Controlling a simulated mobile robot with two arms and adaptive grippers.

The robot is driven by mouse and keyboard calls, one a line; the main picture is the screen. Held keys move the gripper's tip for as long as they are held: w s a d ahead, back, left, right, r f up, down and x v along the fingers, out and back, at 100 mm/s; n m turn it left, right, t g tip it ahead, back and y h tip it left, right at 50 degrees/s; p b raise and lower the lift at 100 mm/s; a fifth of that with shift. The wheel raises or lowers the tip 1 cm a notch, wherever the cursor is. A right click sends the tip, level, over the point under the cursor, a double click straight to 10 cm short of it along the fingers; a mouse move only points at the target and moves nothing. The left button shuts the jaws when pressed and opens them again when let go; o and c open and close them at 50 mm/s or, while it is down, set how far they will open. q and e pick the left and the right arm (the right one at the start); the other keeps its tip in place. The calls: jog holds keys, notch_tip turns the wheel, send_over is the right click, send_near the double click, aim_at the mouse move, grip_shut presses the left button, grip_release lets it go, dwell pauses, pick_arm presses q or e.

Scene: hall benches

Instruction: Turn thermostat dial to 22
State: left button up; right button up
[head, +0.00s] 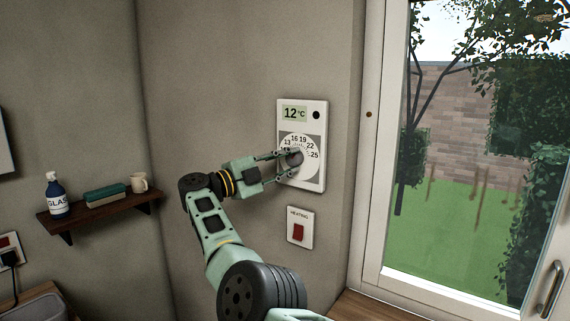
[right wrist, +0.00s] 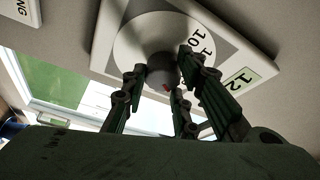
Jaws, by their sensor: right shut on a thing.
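The white thermostat (head: 315,175) is fixed to the wall in the middle of the head view. Its small display (head: 294,114) reads 12°C. Below it is a round white scale marked 13, 16, 19, 22 and 25, partly hidden by my gripper. My right gripper (head: 287,160) is shut on the grey dial knob (head: 294,158) at the scale's centre. In the right wrist view the knob (right wrist: 161,70) sits between my fingers, with a small red mark on it. Which number the mark faces I cannot tell. My left gripper is out of view.
A heating switch plate (head: 300,228) with a red rocker is below the thermostat. A window with a white frame (head: 372,150) stands close on the right.

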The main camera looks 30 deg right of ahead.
jog(key=shift+s+f, duration=0.1)
jog(key=shift+f, duration=0.4)
jog(key=o, duration=0.9)
jog(key=shift+c, duration=0.2)
jog(key=shift+o, duration=0.8)
jog(key=shift+d+r, duration=0.1)
jog(key=shift+r, duration=0.1)
jog(key=shift+r, duration=0.1)
